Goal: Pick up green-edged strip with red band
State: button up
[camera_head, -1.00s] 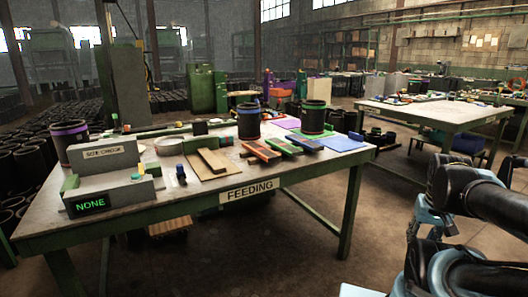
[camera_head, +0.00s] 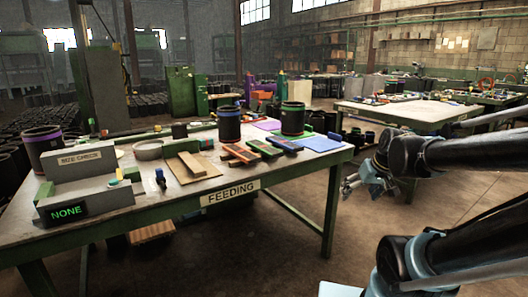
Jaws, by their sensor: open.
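The green-edged strip with a red band (camera_head: 265,148) lies flat on the feeding table, in the middle of a row of three strips. An orange-red strip (camera_head: 239,154) lies to its left and a blue-edged strip (camera_head: 286,145) to its right. My gripper (camera_head: 347,185) is open and empty, in the air just off the table's right front side. It is well to the right of the green-edged strip and touches nothing. Its fingers are small in the picture.
The feeding table (camera_head: 150,214) has green edges. A blue-banded sleeve (camera_head: 229,125) and a green-banded sleeve (camera_head: 293,121) stand behind the strips. A blue mat (camera_head: 320,144) lies to the right. A size check box (camera_head: 88,188) stands at the left. Another table (camera_head: 400,110) is farther back.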

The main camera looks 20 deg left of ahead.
jog(key=w+a+r+n+t+y, duration=0.2)
jog(key=w+a+r+n+y, duration=0.3)
jog(key=w+a, duration=0.75)
jog(key=t+y, duration=0.2)
send_near(264, 147)
jog(key=shift+n, duration=0.4)
jog(key=shift+x, duration=4.8)
jog(key=shift+w+d, duration=0.1)
jog(key=shift+w, duration=0.05)
jog(key=shift+r, duration=0.1)
jog(key=c, duration=1.2)
